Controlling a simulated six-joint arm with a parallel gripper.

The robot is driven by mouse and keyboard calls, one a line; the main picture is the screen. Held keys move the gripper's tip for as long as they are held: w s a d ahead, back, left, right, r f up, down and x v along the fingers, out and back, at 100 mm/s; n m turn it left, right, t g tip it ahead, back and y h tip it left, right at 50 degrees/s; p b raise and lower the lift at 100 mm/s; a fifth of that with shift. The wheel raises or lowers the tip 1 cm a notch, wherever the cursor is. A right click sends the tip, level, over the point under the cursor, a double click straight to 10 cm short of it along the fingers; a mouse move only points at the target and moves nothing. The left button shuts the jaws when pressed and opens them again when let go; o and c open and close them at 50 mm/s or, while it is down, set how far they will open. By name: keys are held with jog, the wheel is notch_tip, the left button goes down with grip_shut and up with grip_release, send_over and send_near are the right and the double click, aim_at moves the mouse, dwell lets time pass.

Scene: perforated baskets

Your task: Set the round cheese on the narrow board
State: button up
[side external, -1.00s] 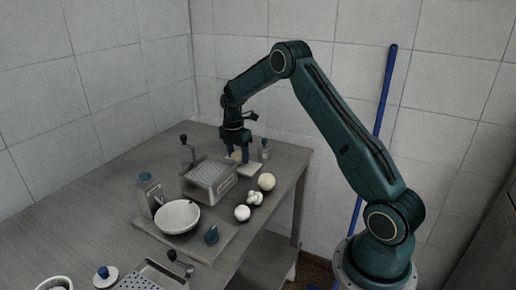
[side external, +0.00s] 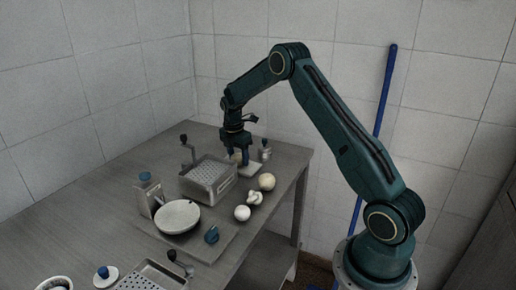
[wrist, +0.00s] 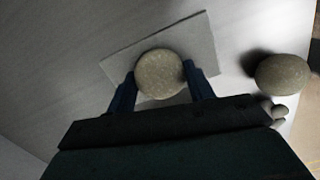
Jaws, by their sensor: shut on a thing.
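The round cheese (wrist: 159,74) is a pale speckled disc between the two blue fingers of my gripper (wrist: 160,82). The fingers are shut on its sides. The narrow board (wrist: 196,36) is a light grey slab under the cheese in the wrist view. In the side view, my gripper (side external: 239,158) is low over the board (side external: 253,168) near the table's far right end. The fingers mostly hide the cheese there. I cannot tell whether the cheese touches the board.
A second pale ball (side external: 267,181) lies just right of the board, with knotted white cheese (side external: 255,197) and a white ball (side external: 242,213) in front. A perforated metal basket (side external: 208,180) stands left of my gripper. A small bottle (side external: 264,152) stands behind the board.

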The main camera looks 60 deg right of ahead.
jog(key=shift+f, duration=0.2)
jog(key=o, duration=1.1)
jog(key=shift+r, duration=0.1)
jog(key=shift+r, duration=3.95)
jog(key=shift+a, duration=0.1)
